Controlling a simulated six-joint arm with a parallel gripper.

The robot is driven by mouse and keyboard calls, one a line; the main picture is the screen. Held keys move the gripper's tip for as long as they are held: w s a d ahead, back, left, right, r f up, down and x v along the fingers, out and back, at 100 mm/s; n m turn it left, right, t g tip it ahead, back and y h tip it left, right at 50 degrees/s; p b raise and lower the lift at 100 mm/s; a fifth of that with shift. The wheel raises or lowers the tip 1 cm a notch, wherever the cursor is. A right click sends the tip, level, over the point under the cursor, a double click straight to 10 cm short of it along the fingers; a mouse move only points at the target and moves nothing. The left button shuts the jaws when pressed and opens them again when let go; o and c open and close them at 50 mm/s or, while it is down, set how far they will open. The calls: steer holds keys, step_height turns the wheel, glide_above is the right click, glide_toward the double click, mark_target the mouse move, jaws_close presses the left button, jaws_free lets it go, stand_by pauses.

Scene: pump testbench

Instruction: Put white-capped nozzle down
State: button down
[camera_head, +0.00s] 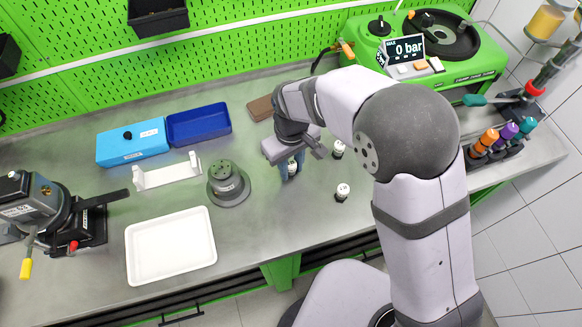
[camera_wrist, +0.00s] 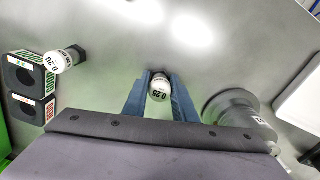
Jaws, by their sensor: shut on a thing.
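My gripper (camera_head: 290,168) points down over the middle of the bench. It is shut on a white-capped nozzle (camera_wrist: 159,90), whose cap reads 0.25 in the wrist view, between the blue-grey fingers. In the head view the nozzle (camera_head: 292,168) shows only in part, with the fingers around it. I cannot tell whether its lower end touches the bench. Two other white-capped nozzles stand on the bench to the right, one farther back (camera_head: 338,149) and one nearer the front (camera_head: 342,192). One marked 0.20 (camera_wrist: 61,62) shows at left in the wrist view.
Blue boxes (camera_head: 133,148) and a white bracket (camera_head: 166,176) sit farther left. Black labelled blocks (camera_wrist: 28,76) show in the wrist view. Bench around the nozzle is bare.

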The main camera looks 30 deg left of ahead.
mark_target(291, 164)
step_height(291, 164, up, 9)
steer(key=shift+r+b, duration=0.2)
steer(key=shift+b, duration=0.95)
steer(key=w+d, duration=1.7)
steer(key=w, duration=0.2)
steer(key=shift+w+m+p, duration=0.3)
steer(key=shift+w, duration=0.1)
steer(key=shift+f+p, duration=1.55)
steer(key=shift+f, duration=3.35)
